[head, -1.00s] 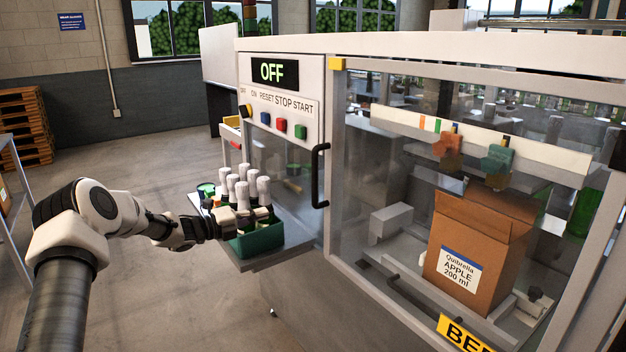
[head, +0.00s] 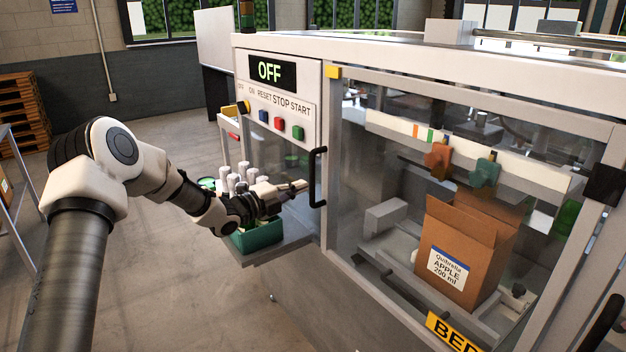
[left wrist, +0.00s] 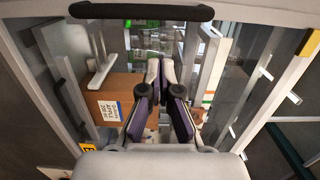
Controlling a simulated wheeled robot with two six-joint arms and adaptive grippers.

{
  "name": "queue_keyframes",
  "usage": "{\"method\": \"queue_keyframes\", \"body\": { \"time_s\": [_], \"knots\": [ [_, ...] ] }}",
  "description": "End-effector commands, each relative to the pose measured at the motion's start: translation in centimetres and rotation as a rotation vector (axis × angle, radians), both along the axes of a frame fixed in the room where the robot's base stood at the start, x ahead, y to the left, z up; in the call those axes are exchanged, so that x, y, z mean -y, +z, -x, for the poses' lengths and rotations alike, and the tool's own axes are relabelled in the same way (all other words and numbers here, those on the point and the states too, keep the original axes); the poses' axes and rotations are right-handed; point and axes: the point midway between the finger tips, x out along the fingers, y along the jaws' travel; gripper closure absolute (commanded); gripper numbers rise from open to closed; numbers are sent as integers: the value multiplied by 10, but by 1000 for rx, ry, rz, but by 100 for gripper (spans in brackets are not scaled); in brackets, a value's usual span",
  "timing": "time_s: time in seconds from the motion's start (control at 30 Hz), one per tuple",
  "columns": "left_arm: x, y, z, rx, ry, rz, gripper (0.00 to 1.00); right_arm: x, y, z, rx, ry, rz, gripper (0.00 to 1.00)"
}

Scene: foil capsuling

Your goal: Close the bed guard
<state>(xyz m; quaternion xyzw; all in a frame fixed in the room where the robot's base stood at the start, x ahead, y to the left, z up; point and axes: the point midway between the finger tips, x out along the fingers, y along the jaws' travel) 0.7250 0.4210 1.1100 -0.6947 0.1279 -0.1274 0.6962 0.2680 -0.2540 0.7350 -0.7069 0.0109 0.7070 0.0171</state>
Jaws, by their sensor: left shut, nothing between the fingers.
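The bed guard is a clear panel in a grey frame (head: 335,150) on the machine's front, with a yellow label (head: 452,334) reading "BED", cut off by the picture edge. Whether it is fully shut I cannot tell. A black upright bar handle (head: 318,178) stands at its left side; a black bar handle (left wrist: 140,12) also crosses the top of the left wrist view. My left gripper (head: 304,186) is shut and empty, its tips just left of the handle. In the left wrist view its fingers (left wrist: 160,70) lie close together. My right gripper is not in view.
A green crate of white-topped bottles (head: 258,236) sits on a shelf below my left wrist. The control panel (head: 277,105) shows OFF above several buttons. An open carton (head: 455,250) stands behind the guard. A black bar (head: 604,325) shows at the right edge.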

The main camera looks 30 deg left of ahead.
Motion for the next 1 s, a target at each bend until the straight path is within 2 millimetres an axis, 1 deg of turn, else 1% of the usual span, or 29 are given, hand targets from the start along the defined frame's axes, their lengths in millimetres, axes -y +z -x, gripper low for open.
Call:
{"method": "queue_keyframes", "body": {
  "time_s": [0.03, 0.1, 0.2, 0.27, 0.4, 0.67, 0.77, 0.9, 1.0],
  "knots": [
    [6, 1, -10, 0, -4, -4, 100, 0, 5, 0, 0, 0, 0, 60],
    [10, 2, -23, -2, -2, -4, 100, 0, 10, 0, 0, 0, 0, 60],
    [15, 2, -37, 0, -2, -2, 100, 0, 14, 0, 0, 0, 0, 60],
    [17, 1, -42, 0, -1, -1, 100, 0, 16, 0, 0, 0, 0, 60],
    [18, 1, -47, 2, -1, 1, 100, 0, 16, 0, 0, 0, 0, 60],
    [18, 0, -48, 1, 0, 0, 100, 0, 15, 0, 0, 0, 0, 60],
    [20, -4, -55, 0, -1, -3, 100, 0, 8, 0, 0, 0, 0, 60],
    [28, -8, -81, 0, -1, -9, 100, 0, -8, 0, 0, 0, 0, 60],
    [36, -6, -97, 1, -1, -6, 100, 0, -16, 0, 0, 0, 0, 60]
  ]
}}
